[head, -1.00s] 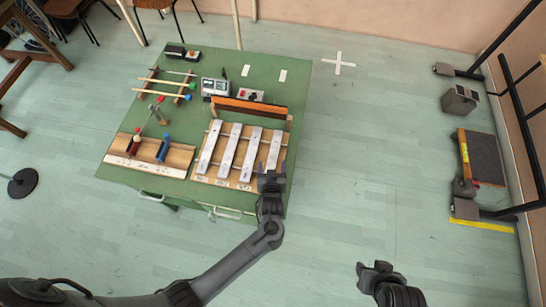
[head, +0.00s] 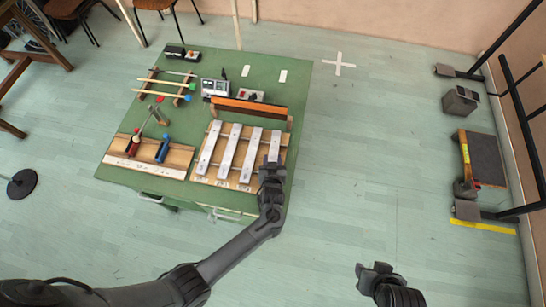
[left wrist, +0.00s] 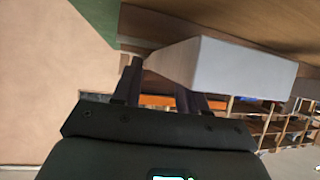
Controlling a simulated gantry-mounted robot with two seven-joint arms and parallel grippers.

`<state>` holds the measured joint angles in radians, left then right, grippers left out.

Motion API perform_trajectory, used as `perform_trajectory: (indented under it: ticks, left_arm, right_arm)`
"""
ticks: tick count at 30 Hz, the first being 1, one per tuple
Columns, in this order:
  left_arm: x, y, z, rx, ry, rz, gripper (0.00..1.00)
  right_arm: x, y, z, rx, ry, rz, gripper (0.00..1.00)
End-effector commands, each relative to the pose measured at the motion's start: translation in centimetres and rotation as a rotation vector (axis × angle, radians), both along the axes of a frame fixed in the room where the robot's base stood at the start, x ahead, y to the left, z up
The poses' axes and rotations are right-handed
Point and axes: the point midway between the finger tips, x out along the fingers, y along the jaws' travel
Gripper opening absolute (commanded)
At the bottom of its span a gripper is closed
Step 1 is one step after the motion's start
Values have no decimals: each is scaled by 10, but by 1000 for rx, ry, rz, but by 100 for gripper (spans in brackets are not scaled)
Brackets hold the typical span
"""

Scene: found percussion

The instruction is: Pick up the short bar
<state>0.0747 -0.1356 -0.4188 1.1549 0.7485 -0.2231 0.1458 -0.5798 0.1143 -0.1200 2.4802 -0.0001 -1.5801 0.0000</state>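Several pale metal bars lie side by side on a wooden frame (head: 207,181) on the green table in the head view. The rightmost, the short bar (head: 269,143), has its near end hidden by my left gripper (head: 271,162). In the left wrist view, a pale bar (left wrist: 245,72) is close beyond the left gripper's fingers (left wrist: 160,88). My right gripper (head: 374,268) is away from the table over the floor, open and empty.
An orange-edged board (head: 248,107) stands behind the bars.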

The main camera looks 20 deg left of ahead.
Motion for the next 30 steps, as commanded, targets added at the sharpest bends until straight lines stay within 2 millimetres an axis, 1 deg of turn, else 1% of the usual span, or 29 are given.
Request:
perform_trajectory:
  ticks: [1,3,5,13,17,20,23,26,30]
  left_arm:
    - [-1,0,-1,0,3,0,19]
    - [-1,0,-2,-1,4,0,8]
    - [-1,0,-2,-1,4,0,0]
    - [-1,0,-1,-1,4,0,0]
    - [-1,0,3,-1,4,0,0]
    - [-1,0,10,-2,2,0,0]
    - [-1,0,22,-4,1,1,0]
    - [0,0,41,-4,-1,1,0]
    - [-28,2,56,-2,3,0,0]
  right_arm:
    - [0,0,0,0,0,0,43]
    - [0,0,0,0,0,0,43]
    - [0,0,0,0,0,1,43]
    - [0,-2,0,-8,1,6,43]
    - [0,-2,1,-10,1,7,43]
    - [0,-2,3,-10,1,6,43]
    - [0,-2,6,-10,1,6,43]
    - [0,-2,9,-10,1,6,43]
    - [0,-2,17,-7,0,5,43]
